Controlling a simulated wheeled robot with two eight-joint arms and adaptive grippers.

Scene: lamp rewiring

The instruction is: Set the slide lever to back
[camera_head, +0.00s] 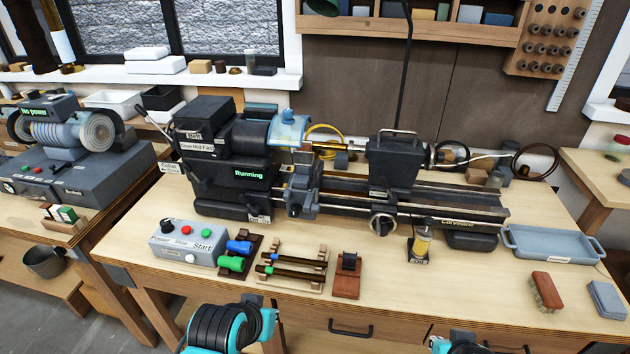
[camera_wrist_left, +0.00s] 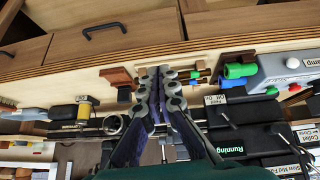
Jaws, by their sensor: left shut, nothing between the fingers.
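The dark lathe (camera_head: 258,185) stands on the bench with a green "Running" sign lit. Its grey carriage and slide (camera_head: 302,188) sit right of the headstock, with small handles at the front. I cannot tell which handle is the slide lever or its position. In the left wrist view, the lathe bed (camera_wrist_left: 90,132) runs across the picture, which looks upside down. My left gripper (camera_wrist_left: 156,74) is shut and empty, seen over the bench near its front edge, with the lathe beyond. My right gripper does not show; only a bit of that arm shows at the bottom edge of the head view.
On the bench front are a control box (camera_head: 187,243), dark rods on a wooden rack (camera_head: 293,268), a red-brown block stand (camera_head: 347,277) and an oil bottle (camera_head: 420,243). A blue-grey tray (camera_head: 553,243) and a brush (camera_head: 547,291) lie right.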

